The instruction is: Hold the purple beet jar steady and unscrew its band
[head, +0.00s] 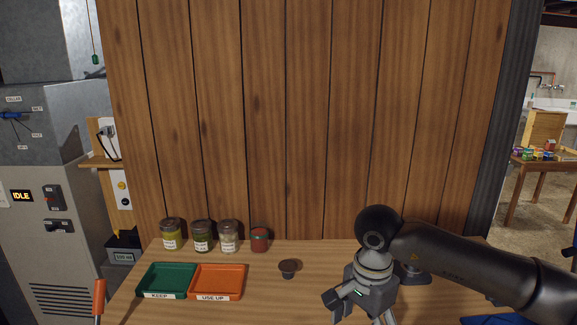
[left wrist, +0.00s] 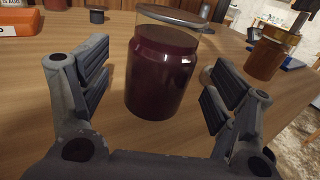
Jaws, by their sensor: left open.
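The purple beet jar (left wrist: 162,75) stands upright on the wooden table in the left wrist view, with dark purple contents below a clear upper part. Its metal band (left wrist: 172,16) shows at the top edge. My left gripper (left wrist: 163,90) is open, its fingers on either side of the jar with a gap at each side. That gripper is not in the head view. My right gripper (head: 362,308) points down over the table's right part in the head view. Its fingertips are cut off by the bottom edge. I cannot make out the beet jar in the head view.
A green tray (head: 139,281) and an orange tray (head: 242,283) lie on the left. Several labelled jars, including a yellow-green one (head: 171,235), and a red container (head: 259,240) stand behind them. A small dark cup (head: 288,269) stands mid-table. A wooden wall (head: 300,120) rises behind.

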